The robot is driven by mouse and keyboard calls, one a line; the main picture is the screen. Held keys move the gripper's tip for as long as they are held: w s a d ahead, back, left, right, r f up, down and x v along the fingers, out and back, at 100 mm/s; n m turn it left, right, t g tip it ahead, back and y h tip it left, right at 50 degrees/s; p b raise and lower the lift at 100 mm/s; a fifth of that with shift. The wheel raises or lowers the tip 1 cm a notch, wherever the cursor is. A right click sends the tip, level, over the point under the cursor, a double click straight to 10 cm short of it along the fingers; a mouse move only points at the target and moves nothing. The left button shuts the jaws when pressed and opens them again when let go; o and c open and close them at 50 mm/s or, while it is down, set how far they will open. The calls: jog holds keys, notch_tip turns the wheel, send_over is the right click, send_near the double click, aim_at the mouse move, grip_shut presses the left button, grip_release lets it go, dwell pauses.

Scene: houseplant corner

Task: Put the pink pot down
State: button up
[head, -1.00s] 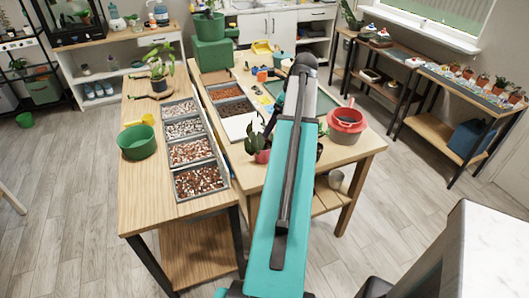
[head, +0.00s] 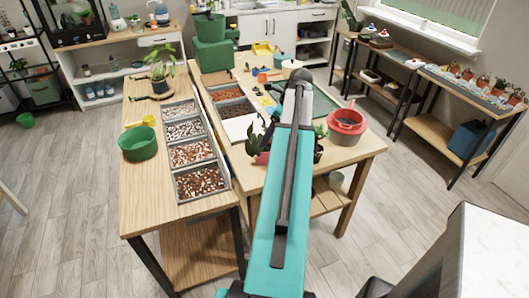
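The pink pot (head: 262,157) with a dark-leaved plant (head: 251,138) shows just left of my teal arm, over the front part of the right wooden table (head: 360,149). My arm covers its right side. The plant leans to the left. I cannot tell whether the pot's base touches the tabletop. My gripper is hidden behind my arm, so its fingers and any hold on the pot do not show.
A dark pot with a green plant (head: 319,148) stands just right of my arm. A white board (head: 239,127) lies behind the pink pot. Gravel trays (head: 200,183) and a green bowl (head: 138,143) are on the left table.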

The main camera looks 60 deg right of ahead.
jog(key=shift+p+x, duration=0.3)
jog(key=shift+x, duration=1.75)
jog(key=shift+p+x, duration=1.1)
jog(key=shift+x, duration=1.45)
jog(key=shift+s+d, duration=0.1)
jog(key=c, duration=1.5)
jog(key=shift+r+b, duration=0.75)
jog(key=shift+r, duration=0.7)
jog(key=s+b, duration=0.1)
jog(key=s, duration=0.4)
jog(key=s+r+b, duration=0.1)
jog(key=s, duration=0.4)
jog(key=s+r+b, duration=0.1)
jog(key=s+b, duration=0.1)
jog(key=s, duration=0.4)
